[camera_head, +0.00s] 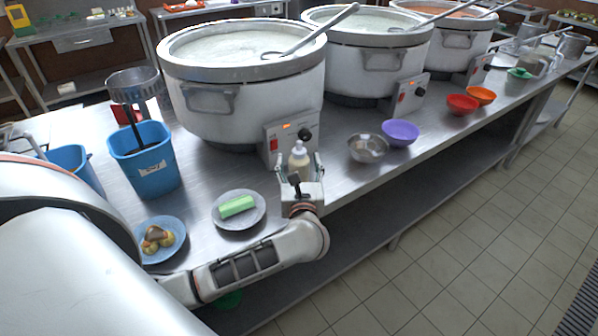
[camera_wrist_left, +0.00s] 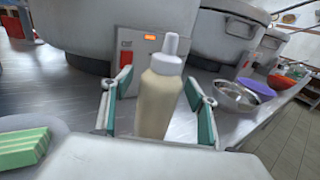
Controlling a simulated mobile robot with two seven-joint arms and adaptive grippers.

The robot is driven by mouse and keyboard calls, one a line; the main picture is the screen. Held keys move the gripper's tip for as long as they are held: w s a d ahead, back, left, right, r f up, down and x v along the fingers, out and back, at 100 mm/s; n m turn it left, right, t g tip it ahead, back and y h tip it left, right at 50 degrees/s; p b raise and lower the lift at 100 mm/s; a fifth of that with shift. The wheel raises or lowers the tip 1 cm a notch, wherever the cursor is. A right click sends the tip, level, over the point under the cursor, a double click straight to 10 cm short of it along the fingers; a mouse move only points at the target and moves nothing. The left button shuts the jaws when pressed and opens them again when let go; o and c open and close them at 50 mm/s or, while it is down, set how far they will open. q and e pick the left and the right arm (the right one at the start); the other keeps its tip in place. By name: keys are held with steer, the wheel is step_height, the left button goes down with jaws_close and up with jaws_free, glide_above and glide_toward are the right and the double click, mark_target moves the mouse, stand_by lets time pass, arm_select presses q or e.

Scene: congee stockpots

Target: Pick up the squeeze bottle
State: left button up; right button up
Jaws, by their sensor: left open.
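The squeeze bottle (camera_head: 299,158) is cream-coloured with a pale nozzle cap and stands upright on the steel counter in front of the nearest stockpot. In the left wrist view the bottle (camera_wrist_left: 158,95) is between the two fingers. My left gripper (camera_head: 299,168) is open, its green-padded fingers on either side of the bottle. The bottle's base is hidden behind the gripper body. My right gripper is not in view.
The nearest stockpot (camera_head: 243,90) with its control box (camera_head: 291,137) stands just behind the bottle. A metal bowl (camera_head: 368,148) and purple bowl (camera_head: 400,133) are to the right. A plate with a green block (camera_head: 237,206) and a blue bucket (camera_head: 145,161) are to the left.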

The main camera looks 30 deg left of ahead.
arm_select(q)
steer(key=c, duration=0.9)
steer(key=shift+o, duration=0.2)
steer(key=shift+r, duration=0.2)
